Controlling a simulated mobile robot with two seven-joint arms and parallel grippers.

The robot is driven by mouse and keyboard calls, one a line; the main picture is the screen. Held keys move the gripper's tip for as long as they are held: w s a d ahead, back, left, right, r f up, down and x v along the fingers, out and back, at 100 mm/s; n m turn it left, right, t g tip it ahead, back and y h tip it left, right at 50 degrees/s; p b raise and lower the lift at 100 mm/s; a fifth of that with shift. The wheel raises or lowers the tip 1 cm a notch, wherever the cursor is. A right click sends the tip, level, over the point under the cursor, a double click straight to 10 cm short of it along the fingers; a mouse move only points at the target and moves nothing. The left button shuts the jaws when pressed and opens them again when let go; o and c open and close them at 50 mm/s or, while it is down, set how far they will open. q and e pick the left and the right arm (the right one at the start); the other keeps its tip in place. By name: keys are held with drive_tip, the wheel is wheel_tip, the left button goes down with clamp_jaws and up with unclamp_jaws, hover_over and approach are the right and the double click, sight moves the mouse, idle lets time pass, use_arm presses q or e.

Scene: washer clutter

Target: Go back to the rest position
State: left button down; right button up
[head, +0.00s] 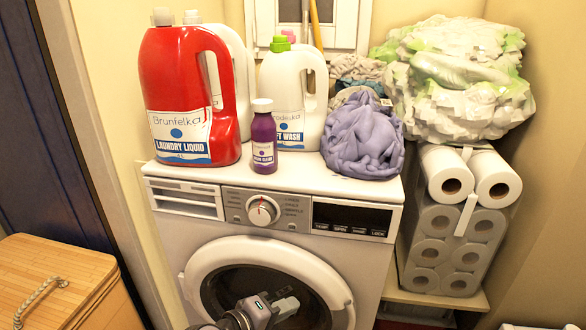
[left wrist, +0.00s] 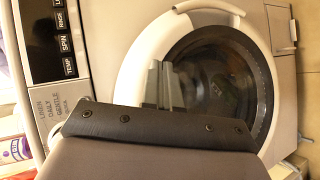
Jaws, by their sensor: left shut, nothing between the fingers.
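My left gripper (head: 286,306) is at the bottom of the head view, in front of the round door of the washing machine (head: 190,262). It is shut and empty. In the left wrist view its fingers (left wrist: 164,86) show against the door glass, with the dark gripper body below them. The washer door (head: 262,245) has a white ring and dark glass and looks closed. I cannot tell the exact gap between the fingers and the door. My right gripper is in neither view.
On the washer top stand a red detergent jug (head: 188,95), a white jug (head: 293,95), a purple bottle (head: 263,140) and a purple cloth bundle (head: 363,138). Toilet roll packs (head: 455,240) stand at the right. A wooden hamper (head: 55,275) stands at the left.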

use_arm(q)
drive_tip(key=s+a+f+m+t+y, duration=0.1)
drive_tip(key=s+a+f+m+y, duration=0.35)
drive_tip(key=s+a, duration=0.5)
drive_tip(key=s+a+f+m+y, duration=0.3)
drive_tip(key=s+a+f+m, duration=0.15)
drive_tip(key=s+a, duration=0.5)
wheel_tip(320, 180, up, 16)
drive_tip(key=s+p, duration=0.2)
drive_tip(key=p, duration=1.6)
drive_tip(key=shift+s+r, duration=0.15)
drive_tip(key=shift+s, duration=0.05)
